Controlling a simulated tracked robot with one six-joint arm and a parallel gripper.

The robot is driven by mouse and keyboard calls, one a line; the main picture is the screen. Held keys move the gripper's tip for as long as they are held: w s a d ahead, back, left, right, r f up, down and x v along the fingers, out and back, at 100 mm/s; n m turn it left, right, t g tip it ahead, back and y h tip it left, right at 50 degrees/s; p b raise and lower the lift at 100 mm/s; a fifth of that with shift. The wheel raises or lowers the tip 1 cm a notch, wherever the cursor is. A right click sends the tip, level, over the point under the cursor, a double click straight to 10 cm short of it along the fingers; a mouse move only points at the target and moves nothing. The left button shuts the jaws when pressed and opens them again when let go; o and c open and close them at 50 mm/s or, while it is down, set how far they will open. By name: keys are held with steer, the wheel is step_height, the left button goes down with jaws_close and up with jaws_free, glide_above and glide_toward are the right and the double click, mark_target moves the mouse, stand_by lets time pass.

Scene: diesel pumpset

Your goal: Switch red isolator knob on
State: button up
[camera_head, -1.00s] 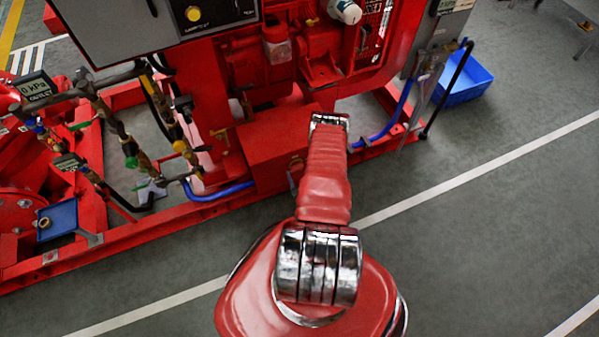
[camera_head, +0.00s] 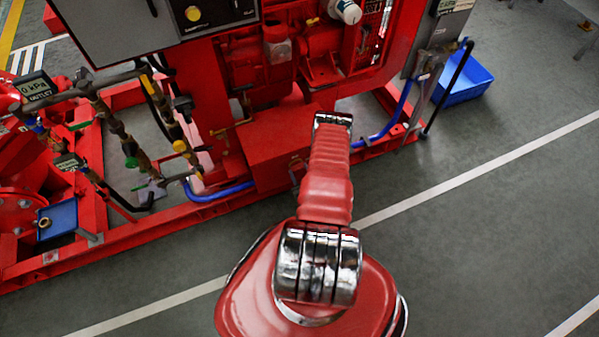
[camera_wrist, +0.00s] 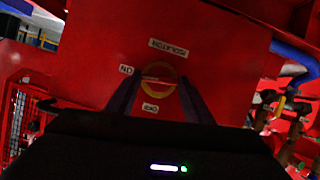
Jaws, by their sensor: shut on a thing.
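The red isolator knob (camera_wrist: 159,83) shows in the wrist view, set in a yellow ring on a red panel. Its bar lies roughly level in the picture, with one end towards the ON label (camera_wrist: 126,70) at left. The OFF label (camera_wrist: 150,108) is below it and the ISOLATOR label (camera_wrist: 168,47) above; the lettering appears upside down. My gripper (camera_wrist: 158,84) has one dark finger on each side of the knob and is shut on it. In the head view my arm hides the gripper, and I cannot make out the knob there.
The red pumpset frame carries a red box (camera_head: 268,146) beside my arm. Blue hose (camera_head: 220,191) and brass pipework (camera_head: 128,143) are at left. A blue bin (camera_head: 465,80) stands on the floor at right.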

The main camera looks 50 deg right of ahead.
steer(key=shift+m+t+y, duration=0.3)
steer(key=shift+m+y, duration=0.2)
steer(key=shift+m, duration=0.2)
steer(key=o, duration=1)
steer(key=shift+o, duration=0.2)
steer(key=v, duration=1.3)
steer(key=shift+s+r, duration=0.2)
steer(key=shift+s, duration=0.1)
steer(key=shift+a, duration=0.15)
